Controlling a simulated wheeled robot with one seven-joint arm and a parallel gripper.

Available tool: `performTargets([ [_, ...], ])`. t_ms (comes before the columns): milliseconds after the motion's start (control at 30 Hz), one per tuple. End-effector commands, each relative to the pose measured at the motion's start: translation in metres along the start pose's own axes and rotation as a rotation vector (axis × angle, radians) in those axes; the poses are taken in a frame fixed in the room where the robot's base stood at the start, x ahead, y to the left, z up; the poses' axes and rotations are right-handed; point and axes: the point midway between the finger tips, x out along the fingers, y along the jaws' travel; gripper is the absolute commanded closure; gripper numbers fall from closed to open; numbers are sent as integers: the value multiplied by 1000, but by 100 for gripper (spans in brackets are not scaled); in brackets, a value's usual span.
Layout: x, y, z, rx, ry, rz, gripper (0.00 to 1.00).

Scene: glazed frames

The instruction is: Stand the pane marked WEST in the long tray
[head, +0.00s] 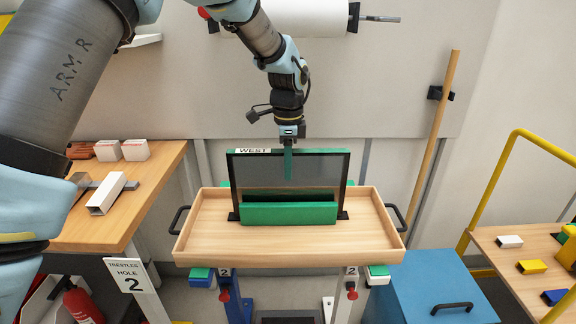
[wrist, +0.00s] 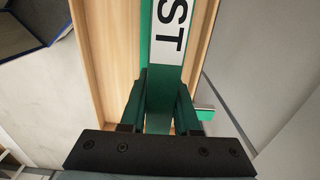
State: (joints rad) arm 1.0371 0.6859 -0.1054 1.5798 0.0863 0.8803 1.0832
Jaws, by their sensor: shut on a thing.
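The pane marked WEST (head: 320,172) is a dark glazed sheet with a green top edge and a white label at its top left. It is upright over the long tray (head: 215,249), a shallow wooden tray with black side handles. A green block (head: 290,213) in front hides the pane's lower middle, so I cannot tell whether its bottom edge rests on the tray. My gripper (head: 288,165) is shut on the pane's top edge near its middle. In the wrist view my gripper (wrist: 160,108) has a finger on each side of the green edge, beside the label's "ST" (wrist: 170,30).
The tray stands on trestles. A wooden bench (head: 100,225) with white blocks is at left, a blue box (head: 430,280) at lower right, and a yellow-railed cart (head: 515,262) at far right. A wooden pole (head: 440,120) leans on the wall. The tray's ends look empty.

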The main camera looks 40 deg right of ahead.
Motion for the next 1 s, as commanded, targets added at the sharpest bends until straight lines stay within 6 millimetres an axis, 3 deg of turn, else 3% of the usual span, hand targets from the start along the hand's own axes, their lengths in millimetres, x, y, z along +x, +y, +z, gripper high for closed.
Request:
performTargets([
  [1000, 6, -1, 0, 0, 2, -4, 100],
])
